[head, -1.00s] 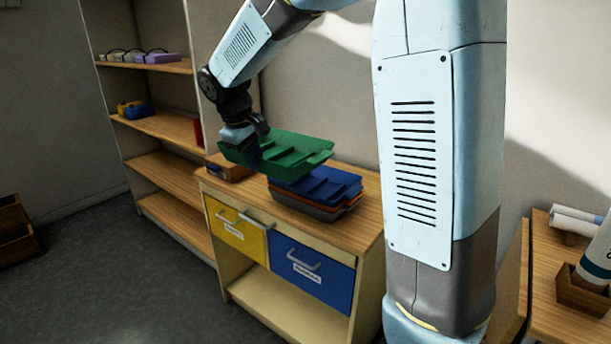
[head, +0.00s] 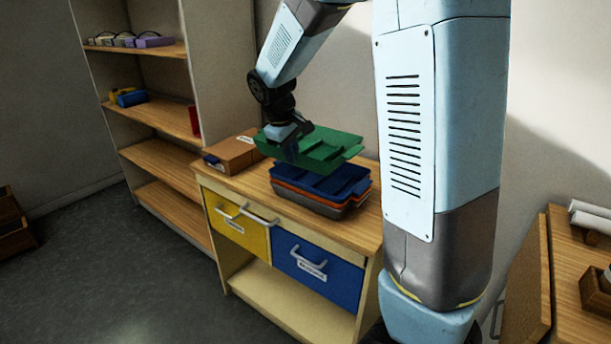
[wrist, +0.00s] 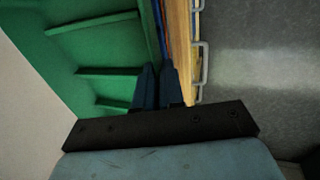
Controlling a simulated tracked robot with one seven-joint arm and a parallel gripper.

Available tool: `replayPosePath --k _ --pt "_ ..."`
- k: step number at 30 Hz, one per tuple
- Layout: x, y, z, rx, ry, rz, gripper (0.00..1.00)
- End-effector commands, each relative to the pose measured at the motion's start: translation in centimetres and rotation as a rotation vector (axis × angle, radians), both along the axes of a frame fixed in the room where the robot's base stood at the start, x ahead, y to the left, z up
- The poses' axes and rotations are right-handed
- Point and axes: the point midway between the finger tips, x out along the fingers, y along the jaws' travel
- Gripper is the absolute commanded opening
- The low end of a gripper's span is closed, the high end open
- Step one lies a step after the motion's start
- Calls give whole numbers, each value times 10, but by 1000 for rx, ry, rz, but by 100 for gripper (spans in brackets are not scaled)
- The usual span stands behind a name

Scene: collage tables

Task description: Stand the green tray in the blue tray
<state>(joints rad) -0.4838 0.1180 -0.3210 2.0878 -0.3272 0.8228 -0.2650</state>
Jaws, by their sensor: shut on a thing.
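The blue tray (head: 318,183) is the top one of the stack, just below the green tray, over an orange tray (head: 345,196) and a grey one (head: 318,207). A small gap seems to show between green and blue; I cannot tell whether they touch anywhere.
The stack stands on a wooden cabinet top (head: 368,240) with a yellow drawer (head: 238,228) and a blue drawer (head: 318,272). A shelf unit (head: 155,112) rises behind on the left.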

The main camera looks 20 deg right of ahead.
Motion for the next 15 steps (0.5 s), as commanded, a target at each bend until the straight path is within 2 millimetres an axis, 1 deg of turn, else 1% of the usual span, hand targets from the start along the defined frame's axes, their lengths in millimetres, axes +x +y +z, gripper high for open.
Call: replayPosePath --k 1,6,12,15 --pt "0 -7 -10 -1 4 -1 0" --pt "1 -24 -30 -2 2 -1 0" --pt "2 -32 -40 -1 1 1 0" --pt "3 -39 -49 -1 2 0 0"
